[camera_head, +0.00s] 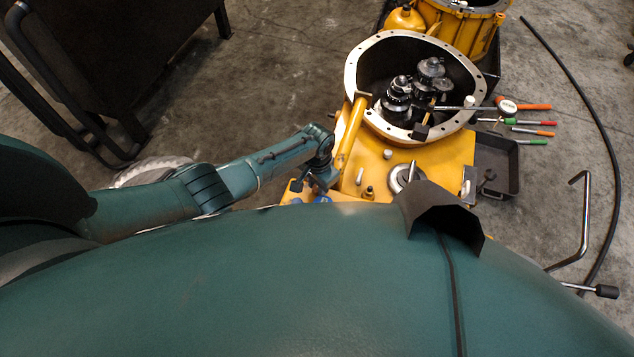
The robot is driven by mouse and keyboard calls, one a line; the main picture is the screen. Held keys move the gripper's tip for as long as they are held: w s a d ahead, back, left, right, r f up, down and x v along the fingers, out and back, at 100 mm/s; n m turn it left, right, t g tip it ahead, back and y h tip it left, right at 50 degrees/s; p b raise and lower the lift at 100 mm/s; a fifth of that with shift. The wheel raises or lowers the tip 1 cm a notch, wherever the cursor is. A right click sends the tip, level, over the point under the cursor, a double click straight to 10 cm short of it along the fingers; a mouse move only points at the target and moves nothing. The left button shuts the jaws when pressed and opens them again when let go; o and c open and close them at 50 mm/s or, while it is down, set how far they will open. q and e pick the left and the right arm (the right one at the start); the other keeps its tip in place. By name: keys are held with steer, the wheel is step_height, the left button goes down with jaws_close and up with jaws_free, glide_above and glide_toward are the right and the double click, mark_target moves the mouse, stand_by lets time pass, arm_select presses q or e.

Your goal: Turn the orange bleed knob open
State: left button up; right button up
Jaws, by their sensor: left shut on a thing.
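My left arm comes in from the left, and my left gripper (307,187) is at the left front edge of the yellow bench top (385,167), just left of the slanted yellow cylinder (351,137). The gripper looks small and dark here. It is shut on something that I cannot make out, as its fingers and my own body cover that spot. I cannot clearly pick out the orange bleed knob in this view. My right gripper is not in view.
An open yellow housing (359,55) with dark gears (398,92) stands behind the bench top. Colour-handled tools (530,106) and a black tray (513,161) lie to the right. A black hose (585,100) curves over the floor. A dark cabinet (130,40) stands at the upper left.

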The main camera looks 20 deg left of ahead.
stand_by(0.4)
arm_select(q)
steer(key=o, duration=1)
step_height(320, 180, up, 5)
steer(key=p, duration=0.2)
steer(key=shift+f+p, duration=0.15)
steer(key=shift+p, duration=0.15)
step_height(320, 180, up, 8)
steer(key=p, duration=0.2)
steer(key=shift+r, duration=0.25)
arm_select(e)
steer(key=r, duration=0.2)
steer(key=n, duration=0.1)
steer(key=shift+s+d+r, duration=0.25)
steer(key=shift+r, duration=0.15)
arm_select(q)
steer(key=shift+s+d, duration=0.1)
